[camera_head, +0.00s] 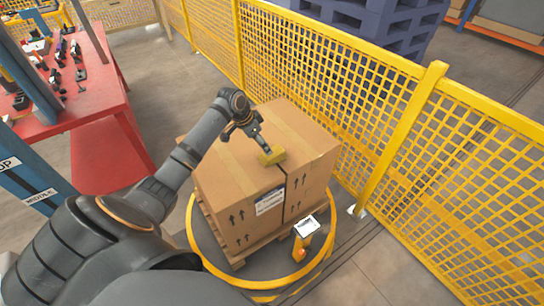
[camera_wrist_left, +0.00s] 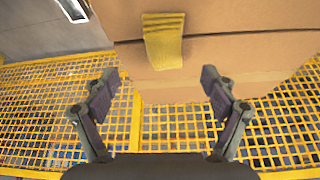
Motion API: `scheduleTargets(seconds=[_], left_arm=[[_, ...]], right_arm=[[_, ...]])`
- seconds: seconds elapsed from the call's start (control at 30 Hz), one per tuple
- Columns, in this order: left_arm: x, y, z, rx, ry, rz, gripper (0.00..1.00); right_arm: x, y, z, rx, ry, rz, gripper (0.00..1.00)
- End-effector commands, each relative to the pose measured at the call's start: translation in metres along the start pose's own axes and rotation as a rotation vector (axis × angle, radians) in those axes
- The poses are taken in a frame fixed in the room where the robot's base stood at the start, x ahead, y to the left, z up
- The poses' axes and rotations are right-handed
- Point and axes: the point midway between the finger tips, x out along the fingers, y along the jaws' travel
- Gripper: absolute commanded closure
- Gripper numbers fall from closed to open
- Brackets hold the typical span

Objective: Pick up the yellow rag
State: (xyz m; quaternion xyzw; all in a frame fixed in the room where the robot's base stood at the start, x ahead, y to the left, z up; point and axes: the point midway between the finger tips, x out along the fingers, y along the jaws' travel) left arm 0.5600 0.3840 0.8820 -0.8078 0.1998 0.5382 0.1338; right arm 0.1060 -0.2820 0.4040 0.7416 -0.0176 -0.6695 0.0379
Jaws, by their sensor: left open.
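The yellow rag (camera_head: 272,156) lies on top of a large cardboard box (camera_head: 230,173), near the box's edge with the dark strap. It also shows in the left wrist view (camera_wrist_left: 163,42), partly draped over an edge of the cardboard. My left gripper (camera_head: 262,144) is right by the rag in the head view. In the left wrist view my left gripper (camera_wrist_left: 160,82) has its two fingers wide apart with nothing between them, and the rag is ahead of the gap, apart from both fingers. My right gripper is in neither view.
The box stands on a wooden pallet (camera_head: 236,261) inside a yellow ring (camera_head: 192,235). A yellow mesh fence (camera_head: 312,62) runs close behind and right of it. An orange post with a white panel (camera_head: 306,226) stands in front. A red workbench (camera_head: 102,88) with tools is at left.

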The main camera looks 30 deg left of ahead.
Motion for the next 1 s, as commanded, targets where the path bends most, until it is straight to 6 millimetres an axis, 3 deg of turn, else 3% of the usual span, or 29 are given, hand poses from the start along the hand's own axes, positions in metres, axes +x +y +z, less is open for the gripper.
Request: scheduleTargets(seconds=[0.13, 0.43, 0.7, 0.97, 1.0], left_arm=[[0.027, 0.001, 0.0, -0.003, 0.0, 0.004, 0.15], [0.045, 0.0, -0.001, -0.002, 0.0, 0.003, 0.15], [0.087, -0.004, -0.001, -0.002, -0.002, 0.002, 0.15], [0.091, -0.005, -0.001, 0.001, -0.001, 0.0, 0.15], [0.091, -0.005, -0.001, 0.001, -0.002, 0.0, 0.19]], right_arm=[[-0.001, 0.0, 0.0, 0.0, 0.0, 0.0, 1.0], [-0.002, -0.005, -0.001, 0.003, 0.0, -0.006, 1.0], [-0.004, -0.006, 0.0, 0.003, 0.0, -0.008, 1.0], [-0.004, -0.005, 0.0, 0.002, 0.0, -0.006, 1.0], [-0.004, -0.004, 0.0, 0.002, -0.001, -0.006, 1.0]])
